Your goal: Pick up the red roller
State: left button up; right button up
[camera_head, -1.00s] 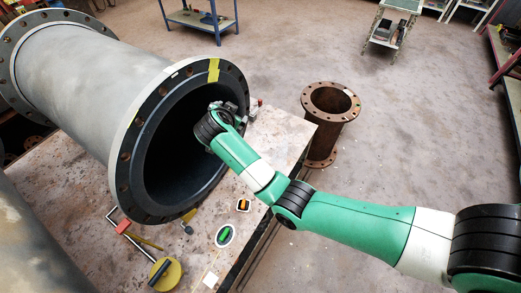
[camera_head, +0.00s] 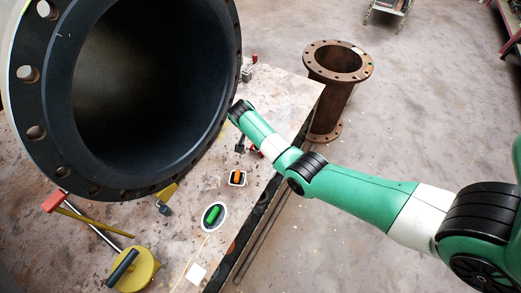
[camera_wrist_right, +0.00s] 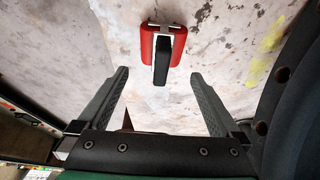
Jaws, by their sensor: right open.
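In the right wrist view a red roller (camera_wrist_right: 148,43) with a metal bracket and a black handle lies on the pale, worn tabletop. It sits just beyond my right gripper (camera_wrist_right: 158,73), roughly centred between the fingers, its handle pointing back toward the gripper. The fingers are open and empty, apart from the roller. In the head view my right arm reaches over the table beside the pipe flange. A small red patch beside the wrist may be the roller, but the arm partly hides it. My left gripper is not in view.
The large pipe's dark flange (camera_head: 50,130) stands close left of my right wrist. A red-headed tool (camera_head: 54,200), yellow disc tool (camera_head: 136,270), green item (camera_head: 213,215) and orange item (camera_head: 237,177) lie on the table. A rusty pipe (camera_head: 330,105) stands beyond its edge.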

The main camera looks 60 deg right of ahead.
jog(key=shift+x, duration=0.85)
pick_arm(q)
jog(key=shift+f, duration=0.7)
pick_arm(e)
jog(key=b+x, duration=0.5)
jog(key=shift+a, duration=0.25)
jog(key=shift+d+f, duration=0.2)
jog(key=shift+f, duration=0.05)
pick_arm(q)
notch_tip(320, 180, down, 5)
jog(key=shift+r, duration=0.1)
pick_arm(e)
jog(key=shift+r, duration=0.15)
jog(key=c, duration=1.5)
jog(key=shift+o, duration=0.2)
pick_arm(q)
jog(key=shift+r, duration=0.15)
pick_arm(e)
jog(key=shift+r, duration=0.15)
